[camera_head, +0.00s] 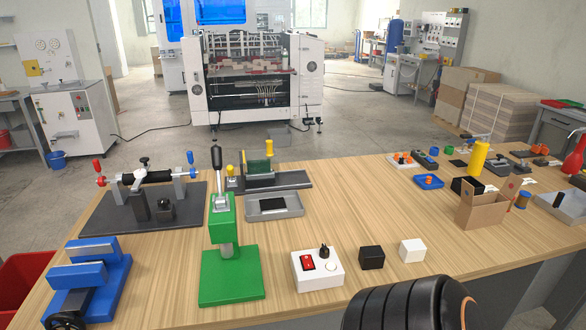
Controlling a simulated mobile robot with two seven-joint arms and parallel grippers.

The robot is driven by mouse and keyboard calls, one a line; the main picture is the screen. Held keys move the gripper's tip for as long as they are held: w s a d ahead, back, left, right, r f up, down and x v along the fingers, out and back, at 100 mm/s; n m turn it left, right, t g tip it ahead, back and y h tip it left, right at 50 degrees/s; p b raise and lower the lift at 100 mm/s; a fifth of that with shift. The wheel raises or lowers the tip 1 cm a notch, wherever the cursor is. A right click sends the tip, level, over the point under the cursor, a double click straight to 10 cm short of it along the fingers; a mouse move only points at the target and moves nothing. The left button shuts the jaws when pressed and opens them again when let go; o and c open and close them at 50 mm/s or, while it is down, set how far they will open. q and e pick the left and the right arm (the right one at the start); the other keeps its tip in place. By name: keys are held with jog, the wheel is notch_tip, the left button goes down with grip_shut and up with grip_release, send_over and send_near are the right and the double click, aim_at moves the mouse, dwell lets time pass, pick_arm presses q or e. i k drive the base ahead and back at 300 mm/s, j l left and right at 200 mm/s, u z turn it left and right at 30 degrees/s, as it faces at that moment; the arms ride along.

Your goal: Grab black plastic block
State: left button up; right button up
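A small black block (371,257) sits on the wooden table near its front edge, right of centre. A white block (412,250) of similar size stands just to its right, with a small gap between them. A white control box (317,270) with a red switch and a black knob stands to its left. Neither of my grippers is in view. A dark ribbed part of my own arm fills the bottom edge, in front of and below the black block.
A green press (231,270), a blue vise (90,280) and a dark clamp fixture (140,205) stand on the left. A grey tray (262,213) lies behind. An open cardboard box (482,208) and a yellow cylinder (477,158) are right. The table (360,205) behind the block is clear.

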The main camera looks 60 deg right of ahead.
aim_at(372, 256)
jog(key=z, duration=2.6)
